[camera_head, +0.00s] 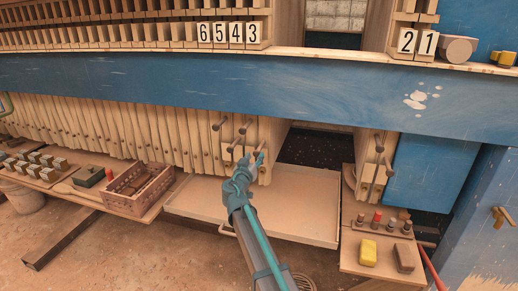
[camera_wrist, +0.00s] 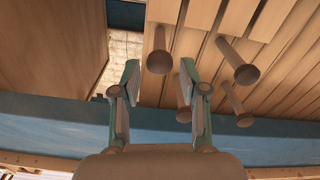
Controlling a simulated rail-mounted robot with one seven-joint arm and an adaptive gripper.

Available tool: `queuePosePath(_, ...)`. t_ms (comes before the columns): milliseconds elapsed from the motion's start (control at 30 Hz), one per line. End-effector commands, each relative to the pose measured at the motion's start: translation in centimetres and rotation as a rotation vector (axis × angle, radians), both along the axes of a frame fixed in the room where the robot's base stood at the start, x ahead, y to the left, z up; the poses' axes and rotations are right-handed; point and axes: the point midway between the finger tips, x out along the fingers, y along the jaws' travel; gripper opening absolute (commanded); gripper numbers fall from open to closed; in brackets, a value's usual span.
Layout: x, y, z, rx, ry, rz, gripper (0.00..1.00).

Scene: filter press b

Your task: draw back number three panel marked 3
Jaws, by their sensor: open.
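The number tile 3 (camera_head: 252,33) is the rightmost of the left group of tiles above the blue beam. Below it, the pale panel (camera_head: 272,135) at the right end of the left stack borders the gap; I take it as panel 3. My gripper (camera_head: 256,157) is open in front of this end of the stack, close to its lower peg handles. In the wrist view my open gripper (camera_wrist: 159,66) has its two fingers on either side of a round wooden peg (camera_wrist: 158,60). I cannot tell whether the peg is between the fingertips or beyond them.
Other pegs (camera_wrist: 239,66) stick out close by. The blue beam (camera_head: 150,75) runs above the panels. A pale tray (camera_head: 190,195) lies below. A dark gap separates the stack from the panels at right (camera_head: 372,155). A shelf with a yellow block (camera_head: 367,252) stands right.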

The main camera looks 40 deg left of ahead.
Motion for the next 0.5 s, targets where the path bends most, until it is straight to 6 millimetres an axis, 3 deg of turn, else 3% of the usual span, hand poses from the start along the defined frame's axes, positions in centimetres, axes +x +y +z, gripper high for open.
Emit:
queuePosePath(200, 3.9, 1.8, 0.2, -0.003, 0.001, -0.001, 0.43)
queuePosePath(500, 6.3, 2.8, 0.0, -0.002, 0.0, 0.0, 0.43)
